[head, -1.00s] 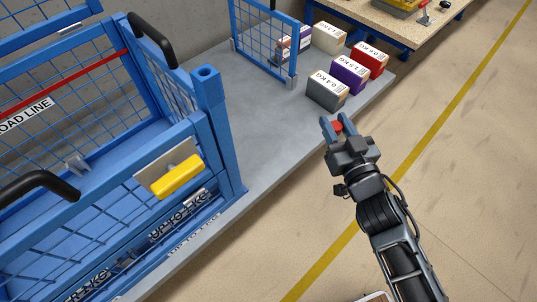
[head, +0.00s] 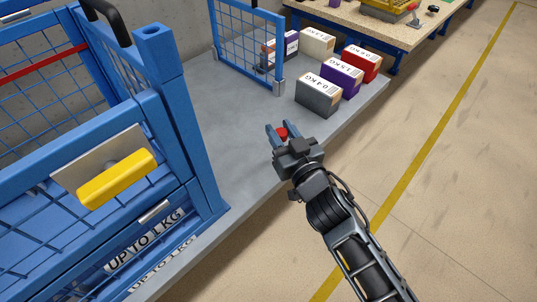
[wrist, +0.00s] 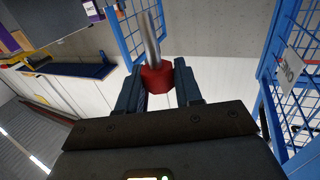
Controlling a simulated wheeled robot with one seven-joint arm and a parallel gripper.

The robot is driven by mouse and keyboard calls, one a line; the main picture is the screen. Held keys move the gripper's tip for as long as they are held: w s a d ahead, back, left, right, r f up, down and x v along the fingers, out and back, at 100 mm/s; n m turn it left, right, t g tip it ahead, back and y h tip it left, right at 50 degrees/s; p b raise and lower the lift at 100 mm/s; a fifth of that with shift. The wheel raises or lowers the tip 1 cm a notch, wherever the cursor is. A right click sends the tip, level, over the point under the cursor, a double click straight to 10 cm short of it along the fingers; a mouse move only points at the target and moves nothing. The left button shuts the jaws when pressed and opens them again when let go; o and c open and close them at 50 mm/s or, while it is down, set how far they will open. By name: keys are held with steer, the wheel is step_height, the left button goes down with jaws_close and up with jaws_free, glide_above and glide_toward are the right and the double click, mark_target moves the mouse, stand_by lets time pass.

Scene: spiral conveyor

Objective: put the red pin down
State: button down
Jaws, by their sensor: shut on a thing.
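The red pin (wrist: 157,79) has a red head and a grey metal shaft (wrist: 151,38). In the wrist view its head is between the two fingers of my gripper (wrist: 159,90), and the shaft points away from the palm. In the head view the red head (head: 282,133) shows between the fingertips of my gripper (head: 281,131); the shaft is hidden there. My gripper is shut on the pin and holds it above the grey platform, near its right edge.
A blue mesh cage with a yellow handle (head: 117,179) stands at left. Labelled boxes, including a grey one (head: 318,94), purple (head: 340,78) and red (head: 361,63), stand beyond my gripper. The grey platform (head: 215,115) is bare between them. A workbench (head: 365,25) is behind.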

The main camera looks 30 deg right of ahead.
steer(key=shift+w+a+f+b, duration=0.35)
steer(key=shift+f+b, duration=0.35)
steer(key=shift+f, duration=0.25)
steer(key=shift+w+a+f+b, duration=0.35)
steer(key=shift+f+b, duration=0.3)
steer(key=shift+f, duration=0.3)
steer(key=shift+w+a+f+b, duration=0.25)
steer(key=shift+a+f+b, duration=0.1)
steer(key=shift+f+b, duration=0.5)
steer(key=shift+f, duration=0.2)
steer(key=shift+f, duration=0.15)
steer(key=c, duration=0.8)
jaws_free()
steer(key=shift+o, duration=0.2)
steer(key=shift+r, duration=0.25)
steer(key=shift+s+f, duration=0.1)
steer(key=shift+s, duration=0.2)
steer(key=s+a+b, duration=0.1)
steer(key=s, duration=1)
steer(key=shift+s, duration=0.2)
